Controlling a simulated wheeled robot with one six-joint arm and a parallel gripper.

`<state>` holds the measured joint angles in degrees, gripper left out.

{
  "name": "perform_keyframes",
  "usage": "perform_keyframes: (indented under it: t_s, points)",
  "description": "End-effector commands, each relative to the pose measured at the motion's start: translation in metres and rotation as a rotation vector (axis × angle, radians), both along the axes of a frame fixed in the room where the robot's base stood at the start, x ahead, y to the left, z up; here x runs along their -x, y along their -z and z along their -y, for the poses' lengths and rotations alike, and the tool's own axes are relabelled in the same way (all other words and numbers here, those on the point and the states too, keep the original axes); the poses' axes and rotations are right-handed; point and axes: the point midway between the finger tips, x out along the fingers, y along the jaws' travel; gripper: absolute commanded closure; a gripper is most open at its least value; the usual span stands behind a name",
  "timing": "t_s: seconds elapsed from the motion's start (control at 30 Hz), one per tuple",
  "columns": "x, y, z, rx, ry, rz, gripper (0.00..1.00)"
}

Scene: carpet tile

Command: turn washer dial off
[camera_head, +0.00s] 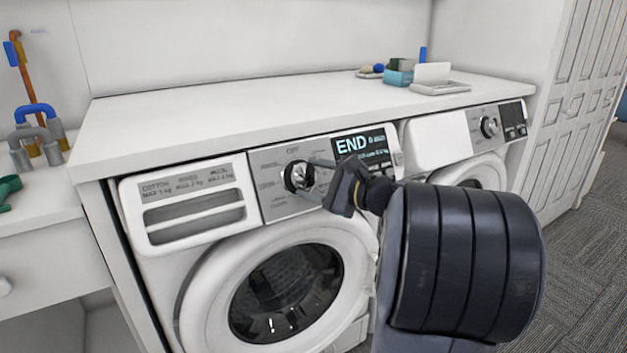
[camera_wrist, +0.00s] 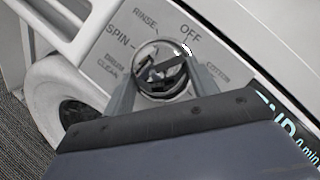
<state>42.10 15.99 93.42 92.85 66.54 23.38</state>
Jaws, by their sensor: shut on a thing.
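The washer dial (camera_head: 298,176) is a round chrome knob on the grey control panel of the left washer (camera_head: 160,262). My gripper (camera_head: 312,172) reaches it from the right and is shut on it. In the wrist view the two fingers (camera_wrist: 163,82) stand on either side of the dial (camera_wrist: 160,62). Labels around the dial read OFF, COTTON, RINSE, SPIN and DRUM CLEAN. A bright mark on the dial's rim lies near the OFF label. The display (camera_head: 364,148) reads END. The gripper's wrist hides part of the panel and door.
A second machine (camera_head: 475,180) with its own dial (camera_head: 490,127) stands to the right. A white countertop (camera_head: 250,110) runs above both, with a tray (camera_head: 440,87) and small items at the back.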

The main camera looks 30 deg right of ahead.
Motion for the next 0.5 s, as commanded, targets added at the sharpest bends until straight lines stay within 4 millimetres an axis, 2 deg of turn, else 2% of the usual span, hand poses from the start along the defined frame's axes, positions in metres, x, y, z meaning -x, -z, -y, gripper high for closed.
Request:
perform_keyframes:
  t_s: [0.5]
  points:
    - [-0.0025,-0.0055,0.0027,0.338,-0.173,0.011,0.67]
